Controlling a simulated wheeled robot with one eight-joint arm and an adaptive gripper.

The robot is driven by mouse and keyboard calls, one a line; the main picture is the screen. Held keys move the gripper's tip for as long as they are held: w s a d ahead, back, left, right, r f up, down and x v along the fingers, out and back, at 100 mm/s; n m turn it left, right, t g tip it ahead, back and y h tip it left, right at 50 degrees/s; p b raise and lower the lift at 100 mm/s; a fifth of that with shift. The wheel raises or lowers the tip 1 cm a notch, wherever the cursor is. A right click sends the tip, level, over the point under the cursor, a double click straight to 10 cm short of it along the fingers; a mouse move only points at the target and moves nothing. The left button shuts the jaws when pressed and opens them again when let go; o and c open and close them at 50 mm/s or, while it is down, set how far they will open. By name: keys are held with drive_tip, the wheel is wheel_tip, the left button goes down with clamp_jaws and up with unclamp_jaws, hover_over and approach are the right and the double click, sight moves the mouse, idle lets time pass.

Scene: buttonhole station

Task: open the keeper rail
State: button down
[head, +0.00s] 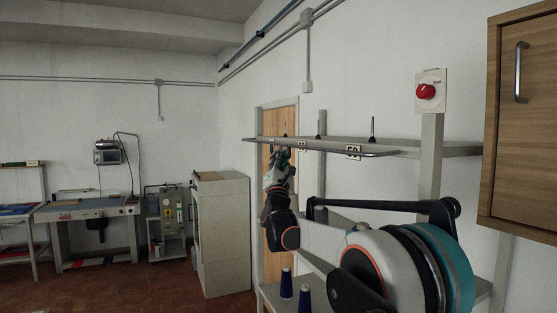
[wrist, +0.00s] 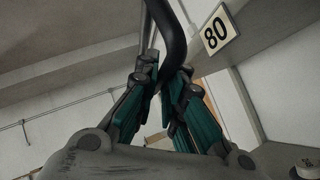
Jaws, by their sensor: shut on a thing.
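The keeper rail (head: 330,151) is a thin bar along the front of the upper shelf in the head view, beside the number tags. In the wrist view the keeper rail (wrist: 170,32) shows as a dark curved bar that comes down between the fingers. My gripper (head: 279,153) is at the rail's far left part, reaching up from below. In the wrist view my gripper (wrist: 164,80) has its green-padded fingers on both sides of the bar, shut on it. The exact contact is partly hidden by the fingers.
The upper shelf (head: 460,151) carries upright pegs and number tags; a tag reading 80 (wrist: 217,32) is close to my gripper. Blue cones (head: 286,284) stand below. A red knob (head: 425,91) and a wooden cabinet (head: 525,125) are at right. Floor at left is open.

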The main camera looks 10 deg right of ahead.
drive_tip(key=shift+d+r, duration=0.1)
drive_tip(key=shift+d, duration=0.1)
drive_tip(key=c, duration=1.7)
unclamp_jaws()
drive_tip(key=shift+d, duration=0.1)
drive_tip(key=shift+s+f, duration=0.2)
drive_tip(key=shift+f, duration=0.15)
drive_tip(key=v, duration=1.1)
drive_tip(key=shift+s+f, duration=0.1)
